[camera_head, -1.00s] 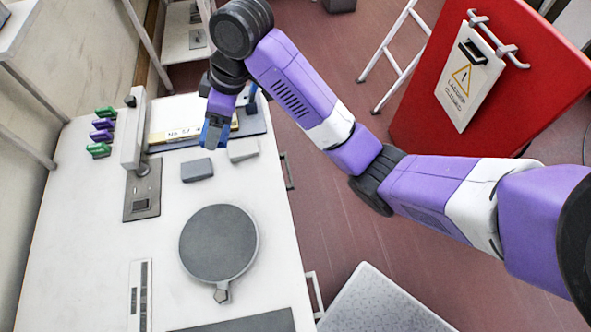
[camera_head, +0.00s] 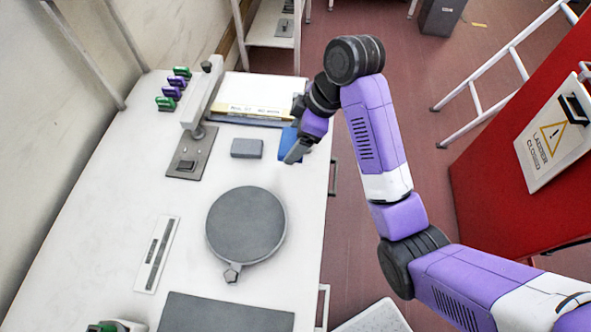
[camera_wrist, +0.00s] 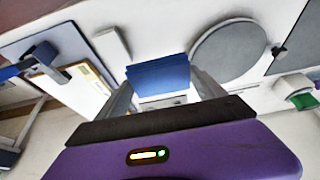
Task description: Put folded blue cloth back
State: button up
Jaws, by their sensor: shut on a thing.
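The folded blue cloth (camera_wrist: 158,76) sits between the two fingers of my gripper (camera_wrist: 164,88) in the wrist view. My gripper is shut on it. In the head view my gripper (camera_head: 293,153) hangs over the right edge area of the white bench, pointing down, and a blue patch of the cloth (camera_head: 287,138) shows beside the fingers. The arm hides most of the cloth there. I cannot tell whether the cloth touches the bench top.
The white bench (camera_head: 110,200) holds a grey block (camera_head: 247,148), a round grey plate (camera_head: 246,224), a clipboard with papers (camera_head: 262,98), a stand (camera_head: 203,95) and several green and purple clips (camera_head: 172,92). A red panel (camera_head: 530,190) and white ladder (camera_head: 495,75) stand right.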

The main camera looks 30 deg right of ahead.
aim_at(290, 173)
notch_tip(290, 173, down, 12)
jog(key=shift+f, duration=0.1)
dwell(0.4)
jog(key=shift+f, duration=0.1)
jog(key=shift+f, duration=0.1)
jog(key=o, duration=1.2)
jog(key=shift+c, duration=0.2)
jog(key=p+v, duration=0.2)
jog(key=v, duration=1)
jog(key=shift+r, duration=0.25)
